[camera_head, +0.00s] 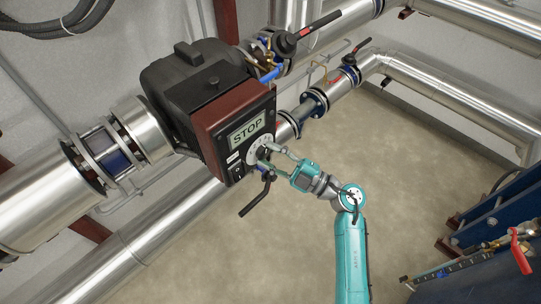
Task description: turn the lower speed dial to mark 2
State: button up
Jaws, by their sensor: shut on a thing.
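A black and dark red pump head (215,118) sits on the pipe, with a display reading STOP (246,129) on its face. Below the display is a round pale dial plate (254,147) with small marks around a dark knob (260,154), the lower speed dial. My gripper (266,155) reaches in from the right, with its fingers at the knob and shut on it. The fingers cover part of the dial. Which mark the knob points to is too small to tell.
A black-handled lever (257,196) hangs just below the dial, close to my gripper. Silver pipes (60,212) run on both sides. A red valve handle (520,251) is at lower right. The floor (430,180) is clear.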

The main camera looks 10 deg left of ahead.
jog(key=n+g, duration=0.1)
jog(key=n, duration=0.1)
jog(key=n+g+h, duration=0.1)
jog(key=n, duration=0.2)
jog(key=shift+r, duration=0.2)
jog(key=shift+n+g+h, duration=0.3)
jog(key=shift+n+h, duration=0.3)
jog(key=shift+n, duration=1)
jog(key=o, duration=1.1)
jog(key=shift+o, duration=0.2)
jog(key=shift+r, duration=0.1)
jog(key=shift+d, duration=0.15)
jog(key=v, duration=1.1)
jog(key=shift+d, duration=0.35)
jog(key=shift+s+r, duration=0.1)
jog(key=shift+s, duration=0.05)
